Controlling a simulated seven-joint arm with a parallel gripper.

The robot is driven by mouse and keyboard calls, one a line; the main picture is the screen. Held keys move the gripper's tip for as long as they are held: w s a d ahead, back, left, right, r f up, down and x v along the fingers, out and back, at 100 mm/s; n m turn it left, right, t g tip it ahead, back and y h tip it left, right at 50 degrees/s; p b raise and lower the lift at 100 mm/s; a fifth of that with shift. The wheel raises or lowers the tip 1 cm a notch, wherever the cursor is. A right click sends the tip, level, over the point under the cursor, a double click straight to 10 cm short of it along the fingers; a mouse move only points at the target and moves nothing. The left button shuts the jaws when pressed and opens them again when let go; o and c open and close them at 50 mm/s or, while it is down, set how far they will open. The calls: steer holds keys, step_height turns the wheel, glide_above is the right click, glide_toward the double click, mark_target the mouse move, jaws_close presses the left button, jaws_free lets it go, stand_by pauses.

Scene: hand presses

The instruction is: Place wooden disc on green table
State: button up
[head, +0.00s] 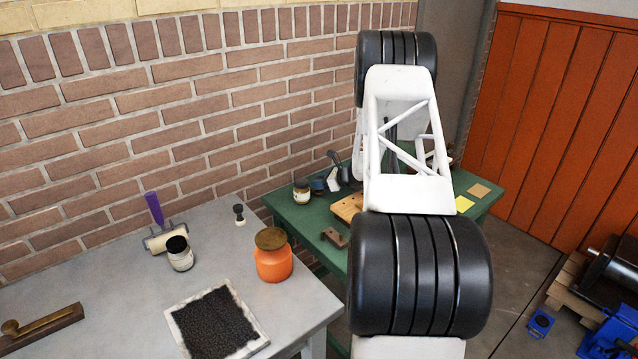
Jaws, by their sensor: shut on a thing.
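The green table (320,218) stands in the corner behind my arm, which hides much of its middle and right side. My gripper cannot be made out; my white and black arm links cover the area where its end may be. I cannot make out a separate wooden disc, and it may be hidden behind my arm. A brown round disc-like top (271,238) sits on an orange jar (273,264) on the grey table at the left; I cannot tell whether it is wood.
The grey table (120,300) holds a roller with a purple handle (155,210), a small jar (179,254) and a black-coated tray (216,322). The green table carries a wooden board (347,207), a brown block (334,237), a jar (302,190) and yellow paper (464,204).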

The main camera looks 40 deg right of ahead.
steer(key=shift+f, duration=0.1)
steer(key=o, duration=0.9)
steer(key=v, duration=1.2)
steer(key=shift+a, duration=0.1)
stand_by(0.4)
